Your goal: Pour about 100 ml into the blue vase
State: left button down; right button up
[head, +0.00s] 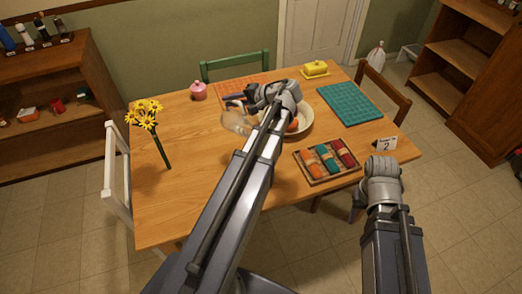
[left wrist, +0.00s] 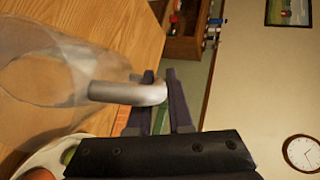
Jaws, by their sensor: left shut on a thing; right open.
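A clear glass jug (head: 237,122) is above or on the table at its left-centre; I cannot tell which. My left gripper (head: 234,102) is shut on its grey handle, which shows between the fingers in the left wrist view (left wrist: 128,92). The jug body (left wrist: 50,85) fills the left of that view and looks tilted there. I cannot make out a liquid level. No blue vase can be made out in either view. Yellow flowers (head: 147,114) with green stems are at the table's left. My right gripper (head: 355,209) is open and empty beyond the table's front right edge.
A white bowl (head: 306,128) with fruit is partly behind my left arm. A tray of coloured rolls (head: 327,160), teal mat (head: 348,103), yellow butter dish (head: 315,69), pink pot (head: 198,91) and orange mat (head: 235,89) are on the table (head: 190,205). Its front left is clear.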

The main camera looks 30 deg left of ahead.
pick_arm(q)
jog(key=shift+s+d+r+y+b, duration=0.2)
jog(key=shift+d+r+y+b, duration=0.15)
jog(key=shift+d+r+y, duration=0.3)
jog(key=shift+s+d+r+n+y+b, duration=0.25)
jog(key=shift+d+r+n+y+b, duration=0.15)
jog(key=shift+d, duration=0.3)
dwell(1.1)
jog(key=shift+s+d+r+y, duration=0.1)
jog(key=shift+d+r+y, duration=0.15)
jog(key=shift+r, duration=0.05)
dwell(0.5)
